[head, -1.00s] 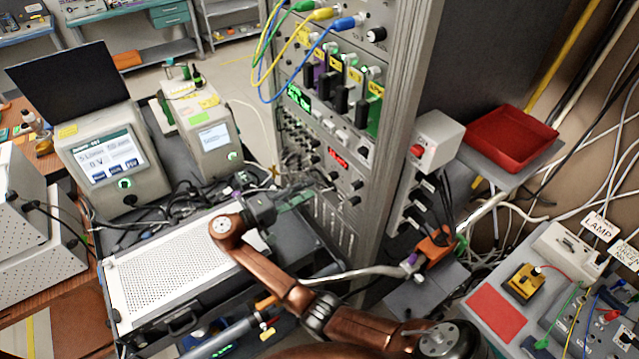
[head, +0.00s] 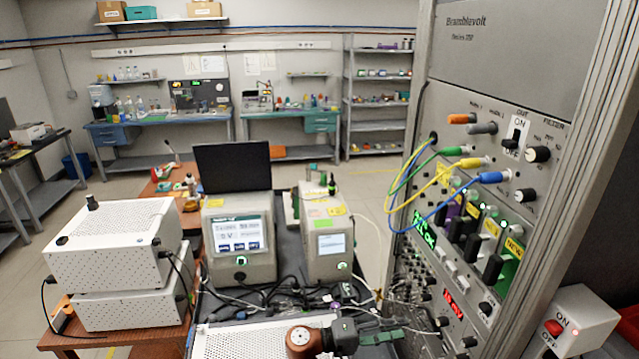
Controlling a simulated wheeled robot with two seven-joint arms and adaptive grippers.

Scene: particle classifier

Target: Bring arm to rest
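The gripper is above or beside a white perforated box top (head: 255,338); contact cannot be judged.
The rack carries plugged cables, switches and a red-lit display (head: 455,307). A switch box (head: 570,322) with a red button is at the lower right. Two screened instruments (head: 238,235) and tangled cables stand behind the gripper. White perforated boxes (head: 115,243) are left. Open floor lies beyond.

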